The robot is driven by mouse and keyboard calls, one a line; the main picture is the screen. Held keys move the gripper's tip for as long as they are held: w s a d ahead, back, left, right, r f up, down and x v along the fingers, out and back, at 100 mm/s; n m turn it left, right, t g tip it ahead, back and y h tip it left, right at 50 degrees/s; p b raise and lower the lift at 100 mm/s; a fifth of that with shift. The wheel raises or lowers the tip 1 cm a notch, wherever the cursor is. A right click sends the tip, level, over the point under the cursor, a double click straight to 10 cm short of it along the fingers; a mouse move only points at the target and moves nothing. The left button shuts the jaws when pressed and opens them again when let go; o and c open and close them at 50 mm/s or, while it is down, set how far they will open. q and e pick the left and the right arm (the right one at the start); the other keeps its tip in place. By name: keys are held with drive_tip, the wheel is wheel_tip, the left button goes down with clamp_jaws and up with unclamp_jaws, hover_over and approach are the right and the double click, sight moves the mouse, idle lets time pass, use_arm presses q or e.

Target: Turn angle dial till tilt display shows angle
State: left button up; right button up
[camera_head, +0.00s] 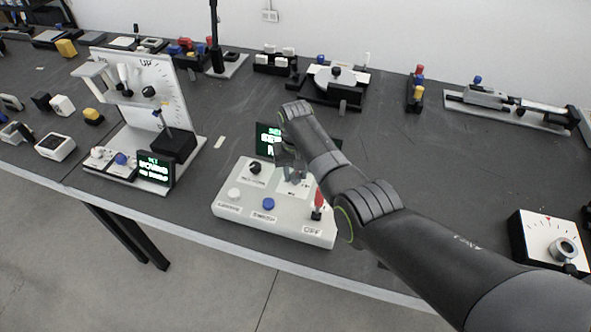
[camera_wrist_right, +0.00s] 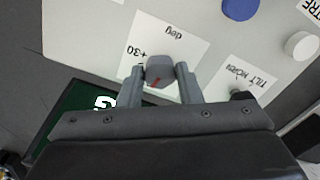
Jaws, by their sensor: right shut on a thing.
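The white control box (camera_head: 228,208) stands near the table's front edge. My right gripper (camera_head: 291,170) reaches down to its top. In the right wrist view, the two fingers (camera_wrist_right: 160,74) are shut on the grey angle dial (camera_wrist_right: 159,67), which has a red pointer mark and sits on a white label reading "deg" and "+30". The dark tilt display (camera_head: 264,139) with green text stands at the back of the box; my right arm hides part of it, so I cannot read the full text. My left gripper is not in view.
The box also has a black knob (camera_head: 254,168), a blue button (camera_head: 268,204), a white button (camera_head: 234,194) and a red-handled switch (camera_head: 319,201). A second device with an upright scale (camera_head: 158,88) stands at left. A dial box (camera_head: 548,238) is at right.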

sight(295, 175)
drive_tip(key=m, duration=0.2)
drive_tip(key=shift+r+m+p, duration=0.1)
drive_tip(key=shift+m+p, duration=0.2)
drive_tip(key=shift+p, duration=0.1)
drive_tip(key=shift+m+p, duration=0.35)
drive_tip(key=shift+m, duration=1.15)
drive_tip(key=shift+w, duration=0.1)
drive_tip(key=o, duration=1)
drive_tip(key=shift+r, duration=0.4)
wheel_tip(295, 175, up, 16)
drive_tip(key=shift+r, duration=0.25)
